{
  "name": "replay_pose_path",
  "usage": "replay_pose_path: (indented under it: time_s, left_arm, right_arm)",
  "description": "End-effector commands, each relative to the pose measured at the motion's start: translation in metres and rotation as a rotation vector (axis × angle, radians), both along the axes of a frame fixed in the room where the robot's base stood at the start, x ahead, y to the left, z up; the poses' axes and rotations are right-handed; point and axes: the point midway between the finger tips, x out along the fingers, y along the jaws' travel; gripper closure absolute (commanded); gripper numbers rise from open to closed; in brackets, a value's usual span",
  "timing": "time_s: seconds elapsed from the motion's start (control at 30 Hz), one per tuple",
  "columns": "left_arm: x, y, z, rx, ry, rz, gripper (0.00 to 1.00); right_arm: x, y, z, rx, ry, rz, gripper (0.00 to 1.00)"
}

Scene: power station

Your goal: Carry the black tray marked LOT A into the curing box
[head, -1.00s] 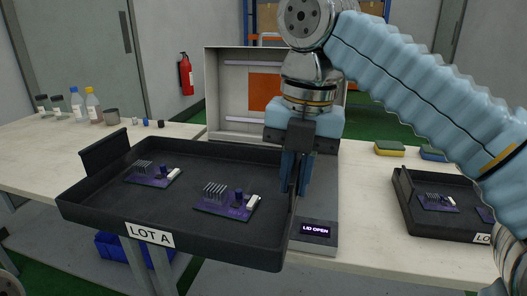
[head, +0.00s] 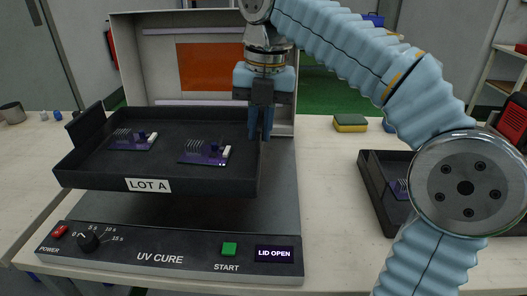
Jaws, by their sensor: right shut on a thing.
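The black tray marked LOT A (head: 200,184) holds two purple circuit boards, one at its left (head: 132,139) and one at its right (head: 205,152). My right gripper (head: 261,136) is shut on the tray's right wall. The tray looks level and is held over the base of the curing box (head: 165,260), with a gap beneath its front edge. The box's lid (head: 221,66) stands open behind the tray, with an orange panel inside. Its display (head: 274,254) reads LID OPEN. My left gripper is not in view.
A second black tray (head: 368,190) stands on the right of the table, partly hidden by my right arm. A yellow and green sponge (head: 350,123) lies behind it. Bare table lies left of the box.

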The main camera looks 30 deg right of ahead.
Motion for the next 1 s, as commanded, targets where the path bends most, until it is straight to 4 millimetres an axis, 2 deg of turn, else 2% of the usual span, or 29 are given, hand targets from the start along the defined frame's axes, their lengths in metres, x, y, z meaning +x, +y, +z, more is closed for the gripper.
replay_pose_path:
  time_s: [0.1,0.37,0.53,0.7,1.0]
  left_arm:
    - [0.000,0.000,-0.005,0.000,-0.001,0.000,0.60]
    - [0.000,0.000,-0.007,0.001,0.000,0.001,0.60]
    - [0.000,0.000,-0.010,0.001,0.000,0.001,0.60]
    - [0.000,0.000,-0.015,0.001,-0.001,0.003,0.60]
    - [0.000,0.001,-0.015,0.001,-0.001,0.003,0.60]
  right_arm:
    - [0.011,-0.014,-0.022,0.001,0.001,-0.002,1.00]
    - [0.023,-0.027,-0.042,0.000,-0.001,0.000,1.00]
    - [0.033,-0.040,-0.063,0.000,0.000,-0.002,1.00]
    - [0.032,-0.039,-0.086,0.001,-0.002,0.001,1.00]
    - [0.032,-0.038,-0.089,0.001,-0.003,0.000,1.00]
